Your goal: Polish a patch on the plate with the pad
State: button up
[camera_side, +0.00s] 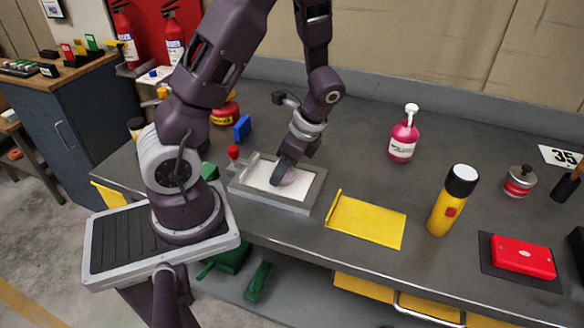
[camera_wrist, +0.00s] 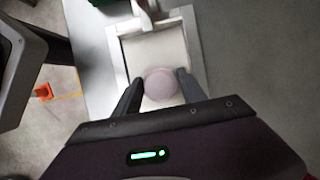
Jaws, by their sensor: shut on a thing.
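The pad (camera_wrist: 160,84) is a round pinkish disc, held between the two fingers of my gripper (camera_wrist: 158,90). In the side view my gripper (camera_side: 283,180) points down over the plate, and the pad (camera_side: 289,178) shows partly behind the fingers. The plate (camera_side: 262,172) is a pale rectangle in a grey frame (camera_side: 300,206) on the bench. The plate also shows in the wrist view (camera_wrist: 150,48), with the pad over its near part. I cannot tell whether the pad touches the plate. A red knob (camera_side: 233,152) stands at the frame's left end.
On the bench (camera_side: 355,165), a yellow sheet (camera_side: 367,221) lies right of the frame. A yellow flashlight (camera_side: 453,200), a pink pump bottle (camera_side: 403,135) and a red case (camera_side: 522,257) stand or lie further right. A blue block (camera_side: 242,128) sits behind the frame.

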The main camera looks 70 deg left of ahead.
aim_at(293, 179)
jog(key=shift+s+a, duration=1.1)
jog(key=shift+s, duration=0.05)
jog(key=shift+w+d, duration=2)
jog(key=shift+w, duration=0.05)
jog(key=shift+w+d, duration=0.45)
notch_tip(293, 179, up, 8)
jog(key=shift+s+f, duration=0.1)
jog(key=shift+c, duration=0.2)
